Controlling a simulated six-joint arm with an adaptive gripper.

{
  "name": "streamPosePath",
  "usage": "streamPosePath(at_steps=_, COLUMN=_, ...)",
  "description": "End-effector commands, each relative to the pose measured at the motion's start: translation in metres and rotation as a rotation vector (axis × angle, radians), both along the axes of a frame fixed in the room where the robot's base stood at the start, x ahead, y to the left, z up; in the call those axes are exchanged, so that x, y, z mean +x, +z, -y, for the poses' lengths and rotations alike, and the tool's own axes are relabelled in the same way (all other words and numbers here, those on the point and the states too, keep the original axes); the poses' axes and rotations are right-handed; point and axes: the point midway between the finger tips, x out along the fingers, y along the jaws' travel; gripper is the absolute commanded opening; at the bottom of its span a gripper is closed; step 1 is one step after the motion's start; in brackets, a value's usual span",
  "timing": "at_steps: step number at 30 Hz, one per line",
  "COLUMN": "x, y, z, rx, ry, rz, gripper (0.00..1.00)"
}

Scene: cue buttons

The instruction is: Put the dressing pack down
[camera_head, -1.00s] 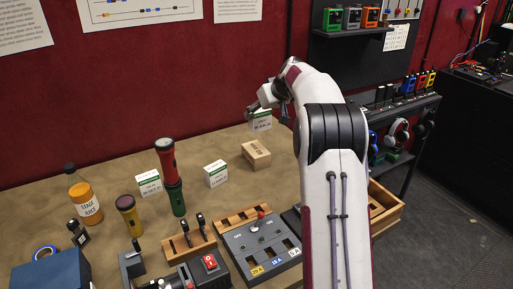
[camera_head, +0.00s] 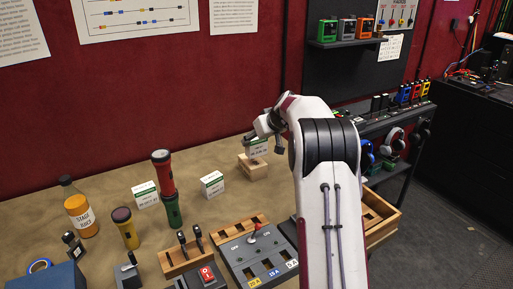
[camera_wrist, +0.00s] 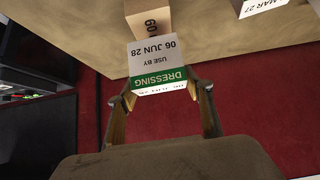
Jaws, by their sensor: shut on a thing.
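The dressing pack (camera_head: 257,148) is a small white box with a green band, its label upside down in the wrist view (camera_wrist: 158,60), reading DRESSING, USE BY 06 JUN 28. My gripper (camera_wrist: 161,90) is shut on it, one finger at each side. In the head view my gripper (camera_head: 264,133) is partly hidden by my own arm, and the pack overlaps the top of a light wooden block (camera_head: 253,171). The block also shows beyond the pack in the wrist view (camera_wrist: 148,20), marked 60. I cannot tell whether pack and block touch.
Two similar white packs (camera_head: 145,194) (camera_head: 212,184) stand left of the block. A red and green torch stack (camera_head: 163,174), a yellow torch (camera_head: 125,228) and an orange bottle (camera_head: 79,209) stand further left. A switch panel (camera_head: 257,255) is in front. The table left of the block has bare room.

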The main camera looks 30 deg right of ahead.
Motion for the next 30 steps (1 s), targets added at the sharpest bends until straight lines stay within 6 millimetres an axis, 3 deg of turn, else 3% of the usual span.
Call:
streamPosePath(at_steps=12, x=0.000, y=-0.035, z=0.000, rx=0.001, ry=-0.001, rz=-0.002, gripper=0.33)
streamPosePath(at_steps=27, x=0.000, y=-0.040, z=0.000, rx=0.000, ry=0.000, rz=-0.001, gripper=0.33)
streamPosePath(at_steps=28, x=0.000, y=-0.040, z=0.000, rx=0.000, ry=0.000, rz=-0.001, gripper=0.53)
streamPosePath(at_steps=30, x=0.000, y=-0.040, z=0.000, rx=0.000, ry=0.000, rz=-0.001, gripper=0.67)
